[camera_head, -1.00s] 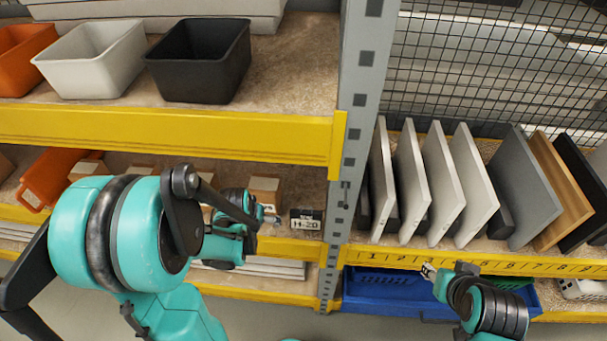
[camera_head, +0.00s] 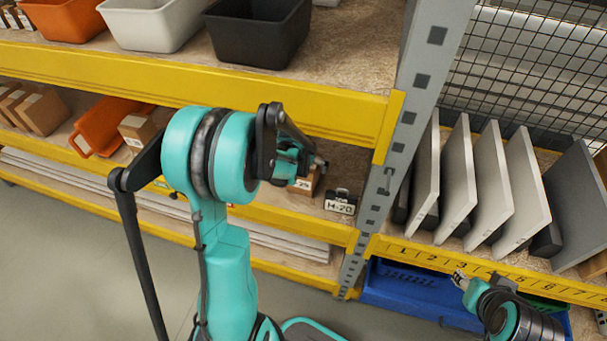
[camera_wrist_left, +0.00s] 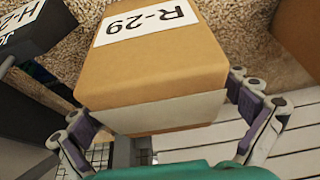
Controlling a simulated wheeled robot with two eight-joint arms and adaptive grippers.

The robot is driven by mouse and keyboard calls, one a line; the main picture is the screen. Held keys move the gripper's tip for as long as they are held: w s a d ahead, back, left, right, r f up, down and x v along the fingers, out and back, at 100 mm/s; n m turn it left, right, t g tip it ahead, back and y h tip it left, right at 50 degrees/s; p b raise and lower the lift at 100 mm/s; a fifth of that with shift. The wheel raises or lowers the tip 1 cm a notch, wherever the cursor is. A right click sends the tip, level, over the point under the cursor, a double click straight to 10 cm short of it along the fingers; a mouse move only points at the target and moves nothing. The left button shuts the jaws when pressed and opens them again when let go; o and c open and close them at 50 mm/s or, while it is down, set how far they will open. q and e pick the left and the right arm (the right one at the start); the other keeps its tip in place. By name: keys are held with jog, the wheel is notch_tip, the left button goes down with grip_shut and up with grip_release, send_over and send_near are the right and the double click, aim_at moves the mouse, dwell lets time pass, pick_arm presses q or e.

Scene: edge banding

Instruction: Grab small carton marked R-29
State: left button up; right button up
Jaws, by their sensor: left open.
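The small brown carton marked R-29 (camera_wrist_left: 165,70) fills the middle of the left wrist view, its white label upside down in the picture. In the head view the carton (camera_head: 307,185) is partly hidden behind my left arm, with "29" showing. My left gripper (camera_wrist_left: 157,102) is open, its fingers on either side of the carton's near end. It also shows in the head view (camera_head: 314,164), above the carton on the lower shelf. My right gripper (camera_head: 459,278) is by the numbered yellow beam, away from the carton; its jaw state is unclear.
A dark box marked H-20 (camera_head: 341,203) stands just right of the carton, close to the grey upright (camera_head: 393,150). A yellow beam (camera_head: 240,95) crosses above the lower shelf. Another brown carton (camera_head: 138,130) and an orange bin (camera_head: 100,125) stand left.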

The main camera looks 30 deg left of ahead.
pick_arm(q)
jog(key=shift+f, duration=0.5)
jog(key=shift+r, duration=0.1)
jog(key=c, duration=1.5)
jog(key=shift+r, duration=0.1)
jog(key=shift+c, duration=0.2)
